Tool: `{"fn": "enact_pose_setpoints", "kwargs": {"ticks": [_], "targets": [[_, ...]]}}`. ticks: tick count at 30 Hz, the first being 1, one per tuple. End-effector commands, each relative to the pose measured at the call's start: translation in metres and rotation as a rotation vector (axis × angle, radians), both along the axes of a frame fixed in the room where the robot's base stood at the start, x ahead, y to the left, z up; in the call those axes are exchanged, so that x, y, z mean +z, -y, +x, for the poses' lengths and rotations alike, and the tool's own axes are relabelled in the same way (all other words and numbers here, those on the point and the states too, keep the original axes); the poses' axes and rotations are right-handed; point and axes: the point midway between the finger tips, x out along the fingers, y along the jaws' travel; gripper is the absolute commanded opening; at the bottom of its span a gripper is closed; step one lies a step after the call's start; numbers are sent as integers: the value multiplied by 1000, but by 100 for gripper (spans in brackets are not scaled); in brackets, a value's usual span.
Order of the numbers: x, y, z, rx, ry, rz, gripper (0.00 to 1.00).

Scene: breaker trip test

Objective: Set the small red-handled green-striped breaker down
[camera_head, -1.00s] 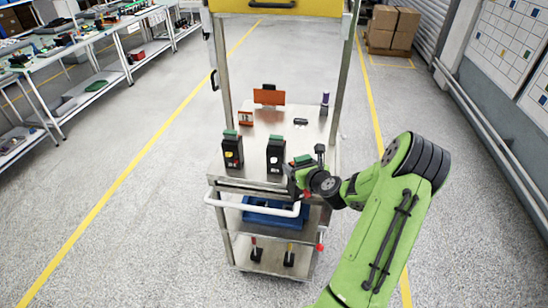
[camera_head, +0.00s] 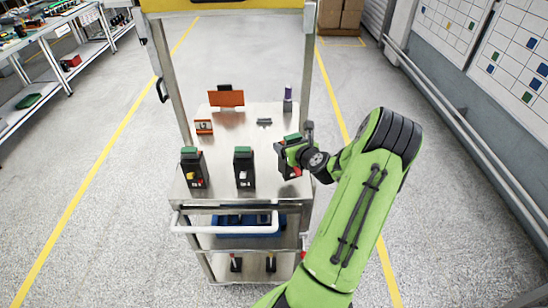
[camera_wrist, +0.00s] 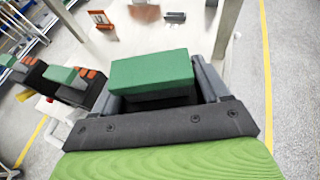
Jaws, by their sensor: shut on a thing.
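My gripper (camera_head: 292,149) is shut on the small breaker (camera_head: 289,164), a dark block with a green top and a bit of red low on its front. It is at the right side of the steel cart's top (camera_head: 225,185), slightly tilted in the picture. I cannot tell whether its base touches the surface. In the wrist view its green top (camera_wrist: 150,72) lies between the jaws, and its lower part is hidden. Two other green-topped dark breakers stand upright to its left: one with a yellow handle (camera_head: 194,168), one with a white handle (camera_head: 244,168).
Behind on the cart are an orange plate (camera_head: 226,99), a small orange box (camera_head: 204,127), a dark flat piece (camera_head: 264,122) and a purple-topped bottle (camera_head: 288,98). A white handle bar (camera_head: 225,229) crosses the front. Cart posts rise at both sides.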

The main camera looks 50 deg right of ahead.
Motion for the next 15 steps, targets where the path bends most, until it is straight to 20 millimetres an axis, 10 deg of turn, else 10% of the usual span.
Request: {"fn": "enact_pose_setpoints", "kwargs": {"ticks": [7, 15], "targets": [[-42, 0, 2, 1, 6, 0, 21], [-46, 0, 2, 2, 6, -4, 21]]}}
